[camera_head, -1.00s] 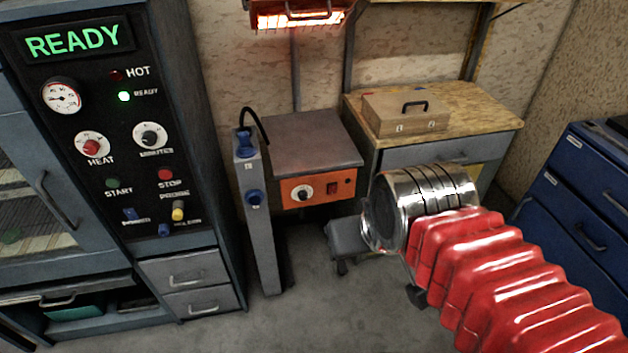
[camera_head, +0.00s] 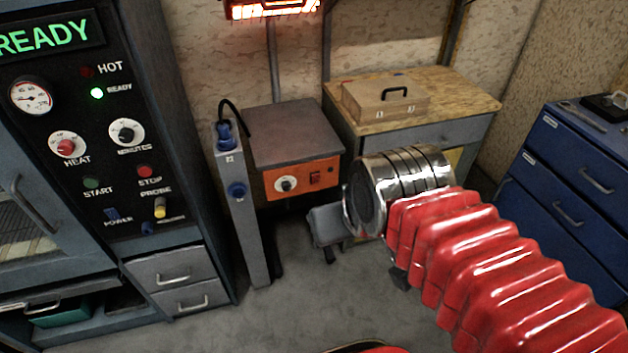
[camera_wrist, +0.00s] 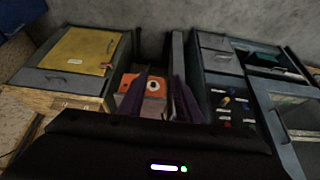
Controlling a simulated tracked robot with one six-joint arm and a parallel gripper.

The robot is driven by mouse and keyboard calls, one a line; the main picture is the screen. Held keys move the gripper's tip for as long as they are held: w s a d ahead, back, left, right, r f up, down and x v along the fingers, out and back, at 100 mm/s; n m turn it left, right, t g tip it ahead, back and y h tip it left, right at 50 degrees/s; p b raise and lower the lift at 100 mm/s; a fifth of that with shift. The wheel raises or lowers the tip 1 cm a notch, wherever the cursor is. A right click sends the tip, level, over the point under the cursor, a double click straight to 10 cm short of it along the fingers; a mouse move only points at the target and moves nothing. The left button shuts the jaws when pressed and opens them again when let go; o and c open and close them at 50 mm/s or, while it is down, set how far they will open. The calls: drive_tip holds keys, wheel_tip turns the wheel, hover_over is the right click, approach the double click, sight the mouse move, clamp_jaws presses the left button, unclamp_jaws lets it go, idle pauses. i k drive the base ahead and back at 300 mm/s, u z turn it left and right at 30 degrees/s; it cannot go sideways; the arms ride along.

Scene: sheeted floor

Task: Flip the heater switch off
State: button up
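The glowing heater (camera_head: 272,8) hangs on the wall at the top of the head view. Below it, an orange panel (camera_head: 274,196) on a grey cabinet carries a white dial (camera_head: 286,184) and a red switch (camera_head: 315,178). The switch's position is too small to read. The orange panel also shows in the wrist view (camera_wrist: 155,85), upside down, between my gripper's fingers. My gripper (camera_wrist: 162,76) has two dark fingers standing apart, with nothing seen held, and it points towards the panel. In the head view my arm's metal cuff is right of the panel.
A tall control cabinet (camera_head: 183,264) reading READY stands left. A grey post (camera_head: 241,225) with blue plugs stands close to the panel's left. A wooden bench (camera_head: 455,92) with a case (camera_head: 385,101) is behind, and blue drawers (camera_head: 565,190) are right. Floor in front is clear.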

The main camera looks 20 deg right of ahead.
sight(315, 178)
drive_tip(key=k, duration=1.35)
drive_tip(key=u, duration=0.6)
drive_tip(key=i, duration=2.45)
drive_tip(key=z, duration=0.65)
